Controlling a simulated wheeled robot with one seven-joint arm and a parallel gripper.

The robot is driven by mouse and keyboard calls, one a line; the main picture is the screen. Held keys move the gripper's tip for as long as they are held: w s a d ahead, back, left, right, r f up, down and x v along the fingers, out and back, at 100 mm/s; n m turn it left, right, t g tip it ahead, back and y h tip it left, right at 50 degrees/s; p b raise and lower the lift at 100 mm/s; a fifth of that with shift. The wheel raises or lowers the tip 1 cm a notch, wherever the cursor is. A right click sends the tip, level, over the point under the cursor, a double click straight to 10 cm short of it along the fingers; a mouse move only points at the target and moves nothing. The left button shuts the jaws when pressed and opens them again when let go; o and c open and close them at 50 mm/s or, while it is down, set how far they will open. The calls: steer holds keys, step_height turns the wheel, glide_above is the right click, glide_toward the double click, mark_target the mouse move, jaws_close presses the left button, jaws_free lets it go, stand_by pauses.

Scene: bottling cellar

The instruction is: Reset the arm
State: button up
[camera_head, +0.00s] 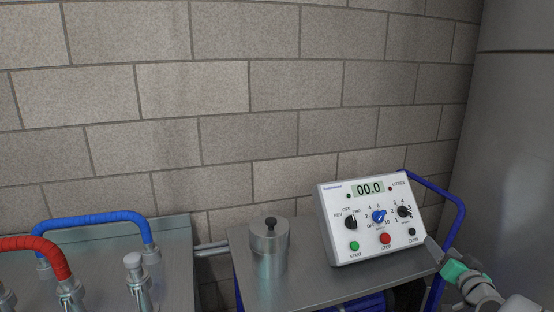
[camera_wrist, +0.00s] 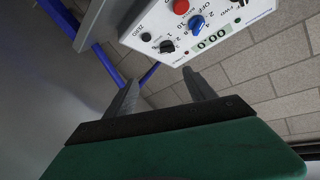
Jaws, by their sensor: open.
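My gripper (camera_wrist: 160,77) shows in the wrist view with its two grey fingers apart and nothing between them. Its dark bar and green body fill the lower part of that view. In the head view my gripper (camera_head: 434,246) is at the lower right, by the lower right corner of the white control box (camera_head: 335,240). Its fingers are small there and I cannot tell whether they touch the box. The control box also shows upside down in the wrist view (camera_wrist: 222,15), beyond the fingers. Its display reads 00.0, above knobs and green, red and black buttons.
The box stands on a metal cart (camera_head: 320,285) with a blue handle (camera_head: 455,220) close to my gripper. A lidded steel canister (camera_head: 269,250) stands left of the box. A bench (camera_head: 175,240) with blue and red hoses is farther left. A large grey cylinder (camera_head: 515,150) stands right.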

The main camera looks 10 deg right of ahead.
steer(key=w+a+n+g+y+p, duration=0.2)
steer(key=w+a+n+g+y, duration=0.1)
steer(key=a, duration=0.9)
steer(key=w+a+n+g+y+p, duration=0.2)
steer(key=w+a+y+p, duration=0.1)
steer(key=a, duration=0.9)
steer(key=s+a+n+g+h+p, duration=0.1)
steer(key=s+a+n+g+p, duration=0.2)
steer(key=s+a, duration=1.5)
steer(key=s+r+g+p, duration=0.1)
steer(key=g+p, duration=0.1)
steer(key=g, duration=0.2)
steer(key=shift+s+g, duration=0.2)
steer(key=shift+g, duration=0.2)
steer(key=shift+c, duration=0.5)
